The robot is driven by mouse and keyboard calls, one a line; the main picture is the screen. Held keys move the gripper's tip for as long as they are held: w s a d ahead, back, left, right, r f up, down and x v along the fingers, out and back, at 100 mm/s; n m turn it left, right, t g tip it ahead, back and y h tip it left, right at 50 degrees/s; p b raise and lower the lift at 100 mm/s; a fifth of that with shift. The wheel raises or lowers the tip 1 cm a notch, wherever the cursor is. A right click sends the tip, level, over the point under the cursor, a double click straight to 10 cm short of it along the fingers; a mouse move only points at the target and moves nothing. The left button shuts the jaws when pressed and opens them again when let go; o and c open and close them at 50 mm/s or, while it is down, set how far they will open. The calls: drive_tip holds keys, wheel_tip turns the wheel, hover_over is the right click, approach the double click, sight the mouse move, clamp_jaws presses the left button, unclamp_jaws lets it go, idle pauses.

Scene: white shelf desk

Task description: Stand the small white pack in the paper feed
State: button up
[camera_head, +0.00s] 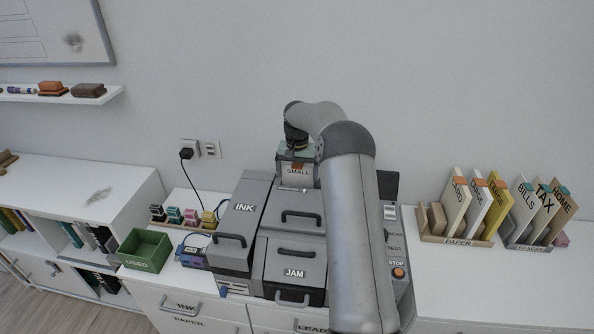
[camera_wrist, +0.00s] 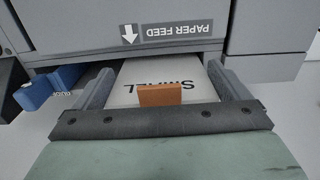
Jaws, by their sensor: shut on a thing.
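The small white pack (camera_head: 297,172) is upright at the back of the grey printer (camera_head: 290,246), with "SMALL" on its front and an orange tab. In the wrist view the pack (camera_wrist: 190,73) lies between the two fingers of my gripper (camera_wrist: 163,88), which is shut on it. My gripper (camera_head: 297,152) is above the printer's back in the head view. The PAPER FEED label (camera_wrist: 181,32) with a down arrow is just beyond the pack's far end. The pack's lower end meets the feed area; how deep it sits, or whether it touches bottom, I cannot tell.
A blue guide (camera_wrist: 40,88) is left of the pack in the wrist view. A paper rack (camera_head: 455,239) and a second file rack (camera_head: 529,246) stand on the right. A green USED bin (camera_head: 144,250) and ink cartridges (camera_head: 182,215) are on the left. My arm hides the printer's right part.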

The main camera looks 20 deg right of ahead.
drive_tip(key=shift+f+b, duration=0.7)
drive_tip(key=shift+f, duration=0.75)
drive_tip(key=o, duration=0.6)
drive_tip(key=shift+c, duration=0.2)
drive_tip(key=shift+r, duration=0.1)
wheel_tip(320, 180, up, 17)
drive_tip(key=shift+b, duration=0.45)
drive_tip(key=shift+r, duration=0.1)
